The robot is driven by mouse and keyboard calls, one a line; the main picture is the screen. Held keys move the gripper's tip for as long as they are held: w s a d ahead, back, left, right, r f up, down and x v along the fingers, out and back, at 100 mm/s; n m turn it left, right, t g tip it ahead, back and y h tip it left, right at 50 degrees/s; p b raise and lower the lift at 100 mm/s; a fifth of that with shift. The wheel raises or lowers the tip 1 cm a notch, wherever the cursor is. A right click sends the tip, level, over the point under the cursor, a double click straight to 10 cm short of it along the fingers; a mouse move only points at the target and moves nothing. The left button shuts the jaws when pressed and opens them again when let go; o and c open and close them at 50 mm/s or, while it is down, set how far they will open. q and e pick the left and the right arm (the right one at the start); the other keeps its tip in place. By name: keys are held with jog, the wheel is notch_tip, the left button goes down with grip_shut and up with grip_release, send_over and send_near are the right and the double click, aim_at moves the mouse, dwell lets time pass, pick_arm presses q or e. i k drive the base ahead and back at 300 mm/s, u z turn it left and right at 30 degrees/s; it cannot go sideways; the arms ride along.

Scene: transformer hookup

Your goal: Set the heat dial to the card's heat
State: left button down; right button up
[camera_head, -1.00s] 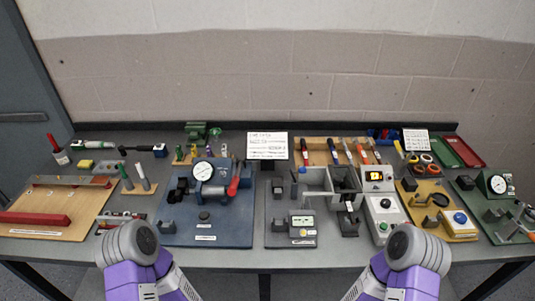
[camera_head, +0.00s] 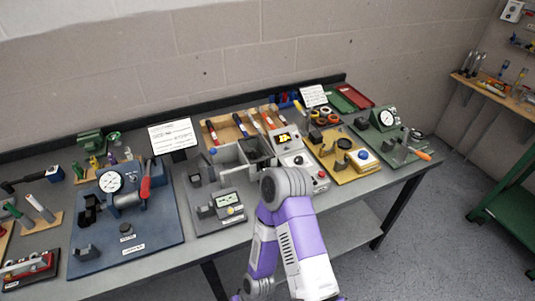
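A pale control box (camera_head: 291,150) with a lit yellow display (camera_head: 285,138) stands right of the middle of the bench. A dark round dial (camera_head: 298,160) sits on its face below the display; its setting is too small to read. My arm partly covers the box's near end. A white card (camera_head: 172,136) stands upright at the back of the bench, and a second white card (camera_head: 313,96) stands further right. The writing on both is too small to read. One purple and grey arm of mine rises from below; no gripper fingers show in the head view.
A blue board with a gauge (camera_head: 110,182) lies to the left. A grey fixture (camera_head: 230,175) stands beside the control box. A yellow board (camera_head: 345,172) and a green board with a gauge (camera_head: 389,118) lie to the right. A green cart (camera_head: 510,205) stands off the bench's right end.

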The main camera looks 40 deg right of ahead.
aim_at(299, 159)
jog(key=u, duration=1.6)
jog(key=k, duration=1.25)
jog(key=z, duration=1.5)
